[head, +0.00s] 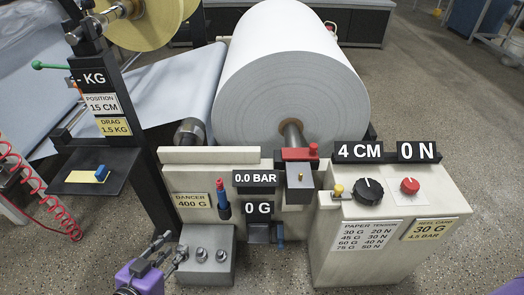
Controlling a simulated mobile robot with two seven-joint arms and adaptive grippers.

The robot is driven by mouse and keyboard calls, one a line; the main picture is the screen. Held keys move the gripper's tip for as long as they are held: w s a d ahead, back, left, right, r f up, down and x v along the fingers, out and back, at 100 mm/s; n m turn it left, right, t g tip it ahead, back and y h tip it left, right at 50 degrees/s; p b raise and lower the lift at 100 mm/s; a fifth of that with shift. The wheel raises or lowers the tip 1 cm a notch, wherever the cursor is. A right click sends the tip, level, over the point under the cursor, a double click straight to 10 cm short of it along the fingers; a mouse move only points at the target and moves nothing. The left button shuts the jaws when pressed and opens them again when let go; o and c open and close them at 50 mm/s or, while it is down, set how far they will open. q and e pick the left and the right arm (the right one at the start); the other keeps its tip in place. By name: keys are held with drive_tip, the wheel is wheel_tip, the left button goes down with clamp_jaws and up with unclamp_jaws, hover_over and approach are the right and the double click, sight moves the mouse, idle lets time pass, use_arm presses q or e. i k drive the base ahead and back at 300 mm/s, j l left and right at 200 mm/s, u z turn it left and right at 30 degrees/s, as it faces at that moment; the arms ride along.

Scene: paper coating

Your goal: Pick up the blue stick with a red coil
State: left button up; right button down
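My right gripper is not in view.
A black post with a shelf (95,181) rises at the left. A large white paper roll (290,85) is behind, and a control box (385,215) stands right.

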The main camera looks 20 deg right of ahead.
sight(221, 190)
drive_tip(key=l+u, duration=0.1)
drive_tip(key=u, duration=0.25)
drive_tip(key=l+u, duration=0.1)
drive_tip(key=u, duration=0.25)
drive_tip(key=l+u, duration=0.1)
drive_tip(key=u, duration=0.25)
drive_tip(key=k+l, duration=0.15)
drive_tip(key=l, duration=0.2)
drive_tip(key=k+l, duration=0.35)
drive_tip(key=l, duration=0.75)
drive_tip(key=i+l, duration=0.1)
drive_tip(key=l, duration=0.4)
